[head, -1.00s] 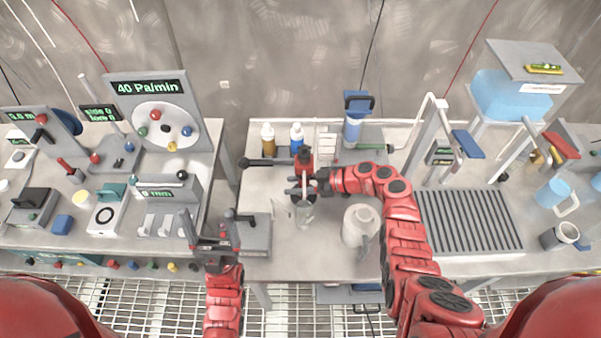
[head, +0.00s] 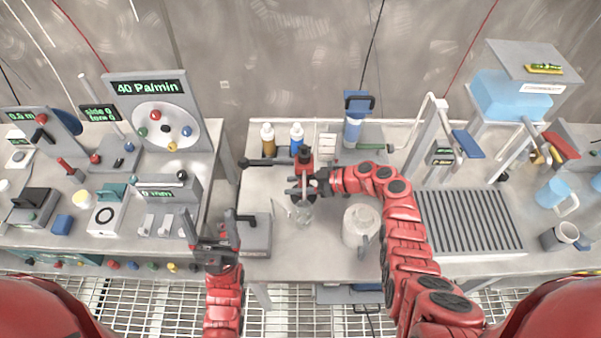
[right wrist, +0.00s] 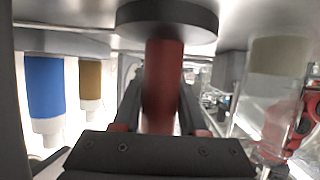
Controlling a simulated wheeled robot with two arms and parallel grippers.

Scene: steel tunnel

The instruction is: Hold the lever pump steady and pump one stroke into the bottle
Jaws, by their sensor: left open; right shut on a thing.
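The lever pump (head: 305,157) stands on the middle table, with a red body and a dark lever (head: 262,162) reaching left to a round knob. In the right wrist view its red column (right wrist: 163,85) stands between the fingers under a black disc. My right gripper (head: 303,188) is shut on this column. A clear bottle (head: 303,214) stands just in front of the pump; a clear vessel with a pale top (right wrist: 275,95) shows at right in the wrist view. My left gripper (head: 211,222) is open and empty, in front of the table's left part, apart from the lever.
A grey box (head: 256,238) with a black handle sits near the left gripper. A white jug (head: 360,226) stands right of the bottle. Amber (head: 267,138) and blue (head: 296,136) bottles stand behind the pump. A slotted tray (head: 468,222) lies at right.

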